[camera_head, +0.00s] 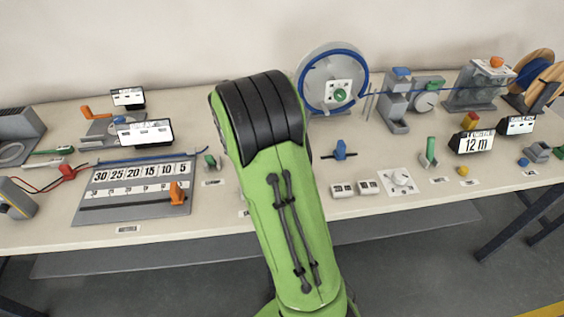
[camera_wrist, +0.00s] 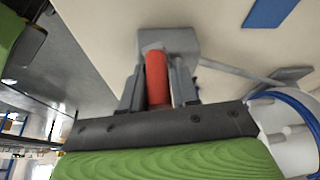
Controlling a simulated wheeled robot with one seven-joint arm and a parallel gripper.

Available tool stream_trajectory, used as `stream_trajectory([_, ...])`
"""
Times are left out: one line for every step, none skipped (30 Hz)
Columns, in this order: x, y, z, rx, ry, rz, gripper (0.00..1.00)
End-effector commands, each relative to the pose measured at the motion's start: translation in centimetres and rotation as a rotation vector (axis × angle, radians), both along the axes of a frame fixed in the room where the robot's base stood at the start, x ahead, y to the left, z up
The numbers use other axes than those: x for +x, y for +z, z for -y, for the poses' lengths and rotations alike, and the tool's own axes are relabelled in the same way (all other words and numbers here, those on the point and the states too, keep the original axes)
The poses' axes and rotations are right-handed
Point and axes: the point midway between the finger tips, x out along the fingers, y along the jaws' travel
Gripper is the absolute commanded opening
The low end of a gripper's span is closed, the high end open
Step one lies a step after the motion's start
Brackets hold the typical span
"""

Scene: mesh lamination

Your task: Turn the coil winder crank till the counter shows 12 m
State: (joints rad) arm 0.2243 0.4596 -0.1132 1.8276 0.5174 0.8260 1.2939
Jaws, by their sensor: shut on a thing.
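In the wrist view my gripper (camera_wrist: 158,85) is shut on a red cylindrical handle (camera_wrist: 156,76), with a grey finger on each side. The handle's far end meets a grey block (camera_wrist: 172,42). In the head view my green arm hides the gripper and the handle. A grey wheel (camera_head: 303,76) with a blue ring stands upright just right of my arm; part of a blue-ringed reel also shows in the wrist view (camera_wrist: 272,112). A small display (camera_head: 474,143) at the right reads 12 m; I cannot tell whether it is the winder's counter.
A blue cable runs right from the wheel past grey guides (camera_head: 395,105) to a wooden spool (camera_head: 534,70). A number board (camera_head: 135,208) with an orange slider lies left of my arm.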

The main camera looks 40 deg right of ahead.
Motion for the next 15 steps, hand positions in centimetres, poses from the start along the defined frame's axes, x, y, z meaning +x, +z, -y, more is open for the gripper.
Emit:
stream_trajectory([-0.6,-0.4,-0.04,0.007,-0.01,-0.021,0.0])
stream_trajectory([-0.59,-0.4,-0.05,0.007,-0.01,-0.021,0.0])
stream_trajectory([-0.59,-0.4,-0.05,0.007,-0.01,-0.021,0.31])
stream_trajectory([-0.6,-0.41,-0.04,0.007,-0.01,-0.021,0.36])
stream_trajectory([-0.57,-0.41,-0.05,0.007,-0.009,-0.02,0.4])
stream_trajectory([-0.55,-0.39,-0.05,0.007,-0.008,-0.019,0.47])
stream_trajectory([-0.52,-0.37,-0.05,0.007,-0.008,-0.018,0.48])
stream_trajectory([-0.48,-0.36,-0.05,0.007,-0.007,-0.017,0.48])
stream_trajectory([-0.44,-0.33,-0.06,0.006,-0.006,-0.016,0.48])
stream_trajectory([-0.4,-0.3,-0.06,0.006,-0.006,-0.015,0.48])
stream_trajectory([-0.38,-0.27,-0.06,0.006,-0.005,-0.014,0.48])
stream_trajectory([-0.34,-0.26,-0.07,0.006,-0.004,-0.012,0.48])
stream_trajectory([-0.32,-0.24,-0.08,0.005,-0.003,-0.012,0.48])
stream_trajectory([-0.29,-0.2,-0.08,0.005,-0.003,-0.011,0.48])
stream_trajectory([-0.24,-0.05,-0.13,0.005,-0.002,-0.01,0.48])
